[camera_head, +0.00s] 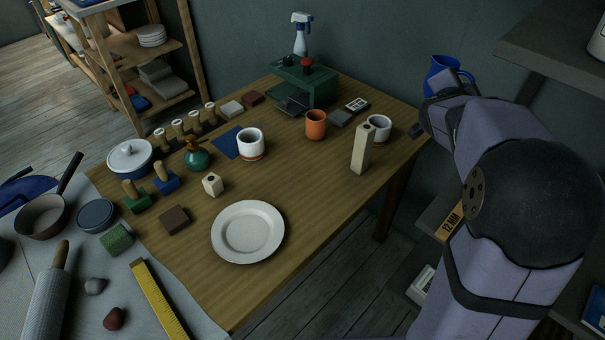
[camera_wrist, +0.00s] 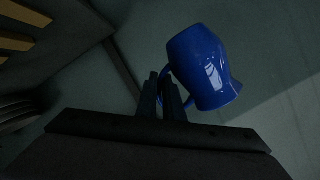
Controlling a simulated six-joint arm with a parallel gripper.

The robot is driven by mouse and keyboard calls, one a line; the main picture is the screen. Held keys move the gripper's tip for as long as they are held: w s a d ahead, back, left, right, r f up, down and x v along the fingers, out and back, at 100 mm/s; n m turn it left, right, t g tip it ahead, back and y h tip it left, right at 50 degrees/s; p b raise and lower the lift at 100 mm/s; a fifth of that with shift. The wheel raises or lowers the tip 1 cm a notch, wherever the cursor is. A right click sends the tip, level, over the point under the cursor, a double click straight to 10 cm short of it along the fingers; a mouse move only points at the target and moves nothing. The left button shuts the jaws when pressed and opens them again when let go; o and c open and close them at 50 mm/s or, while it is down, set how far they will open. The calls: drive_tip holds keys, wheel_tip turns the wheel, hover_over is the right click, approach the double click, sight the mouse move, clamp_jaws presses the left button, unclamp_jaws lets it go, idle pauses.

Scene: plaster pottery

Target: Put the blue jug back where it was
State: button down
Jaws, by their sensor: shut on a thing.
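The blue jug (camera_head: 441,66) is glossy with a handle. In the head view it is in the air beyond the table's right back corner, near the grey wall, partly hidden behind my arm. In the wrist view the jug (camera_wrist: 203,68) shows large, tilted in the picture, with its handle toward my fingers. My gripper (camera_wrist: 165,78) is shut on the jug's handle. In the head view my fingertips are hidden behind the arm.
A dark shelf unit (camera_head: 555,50) stands at the right, close to my arm. The wooden table (camera_head: 310,215) holds a white mug (camera_head: 379,128), a beige block (camera_head: 362,150), an orange cup (camera_head: 316,124), a plate (camera_head: 248,232) and a green machine (camera_head: 305,82).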

drive_tip(key=shift+r, duration=0.45)
drive_tip(key=shift+a+r, duration=0.2)
drive_tip(key=s+a+n+t+y+p, duration=0.25)
drive_tip(key=a+n+y, duration=0.65)
drive_tip(key=a, duration=2.1)
drive_tip(key=shift+m+t+y, duration=0.3)
drive_tip(key=shift+t+y, duration=0.1)
drive_tip(key=shift+t, duration=0.05)
drive_tip(key=shift+w+a+f+b, duration=0.1)
drive_tip(key=shift+f+b, duration=0.05)
drive_tip(key=shift+f, duration=2.7)
drive_tip(key=shift+w+a+f+b, duration=0.1)
drive_tip(key=shift+w+f+b, duration=0.05)
drive_tip(key=shift+f, duration=2.7)
drive_tip(key=shift+w+f+b, duration=0.1)
drive_tip(key=shift+f+b, duration=0.05)
drive_tip(key=shift+f, duration=2.7)
drive_tip(key=shift+f, duration=2.1)
